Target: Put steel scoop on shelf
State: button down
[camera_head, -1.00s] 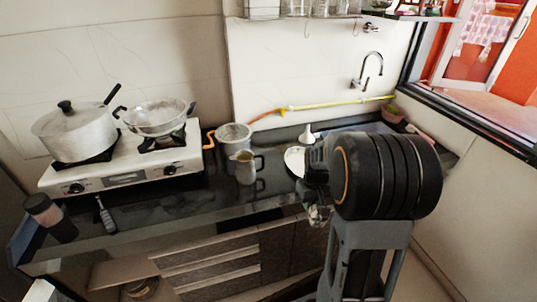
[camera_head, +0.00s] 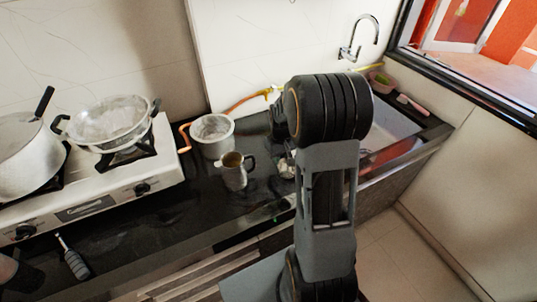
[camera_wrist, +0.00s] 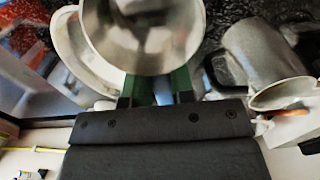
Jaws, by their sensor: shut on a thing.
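The steel scoop (camera_wrist: 140,45) is a shiny, round metal vessel at the top middle of the wrist view. My gripper (camera_wrist: 155,90) has its green-padded fingers shut on the scoop's near side. The exact grip point is partly hidden under the bowl. In the head view my arm covers most of the gripper, and only a small bit of metal shows beside it. The shelf is not in view now.
A metal jug (camera_head: 233,170) stands by a grey pot (camera_head: 212,135) on the dark counter; a metal mug also shows in the wrist view (camera_wrist: 262,55). The stove (camera_head: 120,175) with pans is left. The sink (camera_head: 390,135) and tap (camera_head: 360,38) are right.

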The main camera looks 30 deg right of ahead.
jog(key=w, duration=0.1)
jog(key=w+f, duration=0.1)
jog(key=w, duration=0.1)
jog(key=w+f+p, duration=0.1)
jog(key=shift+w+d, duration=0.1)
jog(key=shift+w, duration=0.2)
send_over(270, 164)
jog(key=s, duration=0.1)
notch_tip(270, 164, down, 5)
jog(key=shift+r+p, duration=0.2)
jog(key=shift+p, duration=0.15)
jog(key=shift+w+f, duration=0.45)
jog(key=shift+f, duration=0.1)
notch_tip(270, 164, down, 3)
jog(key=shift+w+r+p, duration=0.1)
jog(key=shift+w+p, duration=0.05)
jog(key=shift+p, duration=0.55)
jog(key=shift+f, duration=0.25)
jog(key=shift+f, duration=0.1)
jog(key=shift+f+b, duration=0.15)
jog(key=shift+b, duration=0.15)
jog(key=c, duration=1)
grip_release()
